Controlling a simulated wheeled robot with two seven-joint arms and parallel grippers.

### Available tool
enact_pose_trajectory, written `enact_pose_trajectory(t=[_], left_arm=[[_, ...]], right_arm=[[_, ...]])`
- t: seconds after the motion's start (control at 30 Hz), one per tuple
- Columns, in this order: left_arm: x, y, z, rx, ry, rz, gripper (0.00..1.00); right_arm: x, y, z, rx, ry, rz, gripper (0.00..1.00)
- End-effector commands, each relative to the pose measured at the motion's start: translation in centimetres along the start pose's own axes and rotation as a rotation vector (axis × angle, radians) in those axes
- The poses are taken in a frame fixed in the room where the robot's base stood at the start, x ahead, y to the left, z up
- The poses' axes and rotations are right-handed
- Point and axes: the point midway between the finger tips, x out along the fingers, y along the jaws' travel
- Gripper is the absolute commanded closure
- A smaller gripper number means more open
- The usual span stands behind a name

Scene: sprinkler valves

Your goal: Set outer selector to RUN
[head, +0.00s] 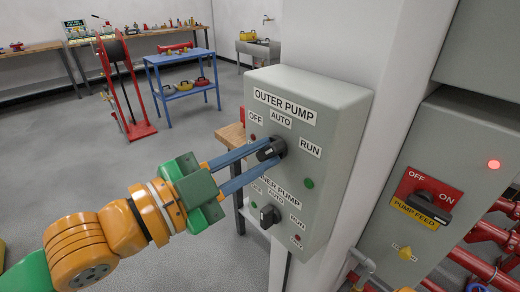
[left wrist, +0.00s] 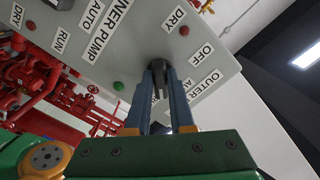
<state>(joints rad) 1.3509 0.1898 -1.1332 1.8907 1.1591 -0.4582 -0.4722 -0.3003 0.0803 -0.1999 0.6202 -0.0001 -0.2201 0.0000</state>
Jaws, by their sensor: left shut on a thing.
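The grey control box (head: 335,120) has an OUTER PUMP label with OFF, AUTO and RUN marks. Its black outer selector knob (head: 272,148) sits among these marks. My left gripper (head: 264,155) reaches in from the left, its blue fingers shut on either side of the knob. In the left wrist view the fingers (left wrist: 160,80) meet the dark knob against the panel, and they hide much of it. I cannot tell exactly which mark its pointer faces. A green lamp (head: 309,183) is below RUN. My right gripper is not in view.
A second black selector, the inner pump knob (head: 269,216), is just below on the same box. A cabinet with a PUMP FEED switch (head: 430,204) and a lit red lamp (head: 493,164) stands at right. A blue table (head: 180,58) and a red hose reel (head: 120,85) stand behind; the floor at left is clear.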

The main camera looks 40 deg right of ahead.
Motion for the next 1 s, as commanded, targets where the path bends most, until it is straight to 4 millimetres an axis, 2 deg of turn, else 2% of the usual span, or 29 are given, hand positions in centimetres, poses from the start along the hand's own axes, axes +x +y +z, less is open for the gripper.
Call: enact_pose_trajectory(t=[0.07,0.1,0.2,0.5,0.83,1.0], left_arm=[[0.0,-0.2,-0.1,0.000,0.004,-0.006,1.00],[0.0,-0.2,-0.1,-0.001,0.004,-0.006,0.68],[0.0,-0.2,-0.1,-0.003,0.003,-0.004,0.44],[-0.2,-0.1,0.0,-0.005,0.000,-0.002,0.44],[-4.7,-0.2,0.0,-0.006,-0.002,-0.003,0.44],[-6.0,0.0,0.0,-0.006,0.000,-0.001,0.44]], right_arm=[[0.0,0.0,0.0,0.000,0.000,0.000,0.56],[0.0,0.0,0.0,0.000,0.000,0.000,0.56],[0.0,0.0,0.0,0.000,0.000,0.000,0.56],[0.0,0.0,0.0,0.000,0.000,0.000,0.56],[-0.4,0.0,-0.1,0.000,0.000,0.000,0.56],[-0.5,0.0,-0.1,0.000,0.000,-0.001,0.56]])
